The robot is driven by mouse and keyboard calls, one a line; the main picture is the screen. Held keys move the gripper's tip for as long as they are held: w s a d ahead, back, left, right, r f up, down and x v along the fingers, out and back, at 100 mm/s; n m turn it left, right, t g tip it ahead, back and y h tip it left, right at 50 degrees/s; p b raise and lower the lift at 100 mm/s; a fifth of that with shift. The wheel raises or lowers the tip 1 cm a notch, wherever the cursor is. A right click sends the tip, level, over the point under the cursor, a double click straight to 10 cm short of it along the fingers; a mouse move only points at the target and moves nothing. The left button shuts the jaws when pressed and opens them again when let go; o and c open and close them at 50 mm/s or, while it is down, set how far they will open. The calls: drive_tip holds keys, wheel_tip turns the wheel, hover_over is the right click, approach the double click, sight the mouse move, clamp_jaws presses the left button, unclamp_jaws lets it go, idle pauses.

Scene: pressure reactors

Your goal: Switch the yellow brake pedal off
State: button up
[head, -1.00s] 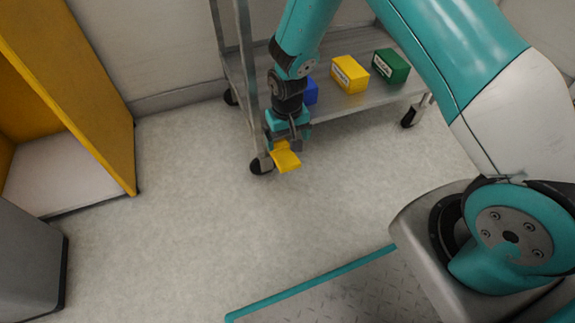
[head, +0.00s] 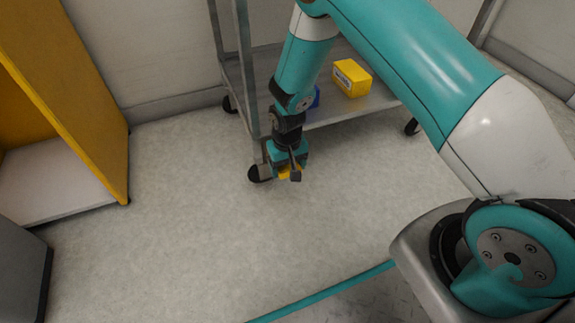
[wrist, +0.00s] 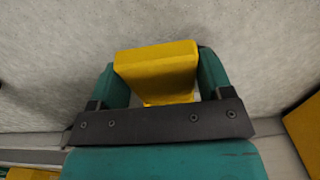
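The yellow brake pedal (head: 284,173) is at the front-left caster of the metal cart, mostly hidden behind my gripper in the head view. In the wrist view the pedal (wrist: 157,68) shows as a yellow block in the space between my two teal fingers. My gripper (head: 291,174) is low at the caster, over the pedal. Its fingers (wrist: 163,80) stand apart, one at each side of the pedal. The left finger is very close to the pedal's edge. I cannot tell whether either finger touches it.
The cart's lower shelf (head: 329,112) holds a yellow box (head: 352,78) and a partly hidden blue box (head: 316,97). A yellow-sided cabinet (head: 85,100) and a grey unit (head: 20,268) stand at the left. The floor (head: 190,220) between is clear.

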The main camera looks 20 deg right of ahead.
drive_tip(key=c, duration=0.8)
drive_tip(key=shift+r+p, duration=0.3)
drive_tip(key=shift+p, duration=0.45)
drive_tip(key=shift+g+p, duration=0.4)
drive_tip(key=shift+p, duration=0.1)
drive_tip(key=shift+w, duration=0.1)
drive_tip(key=o, duration=1.3)
drive_tip(key=r+p, duration=0.3)
drive_tip(key=r, duration=0.2)
drive_tip(key=r+p, duration=0.3)
drive_tip(key=r, duration=0.3)
drive_tip(key=w+r+p, duration=0.1)
drive_tip(key=r+p, duration=0.2)
drive_tip(key=r, duration=0.3)
drive_tip(key=shift+r, duration=0.15)
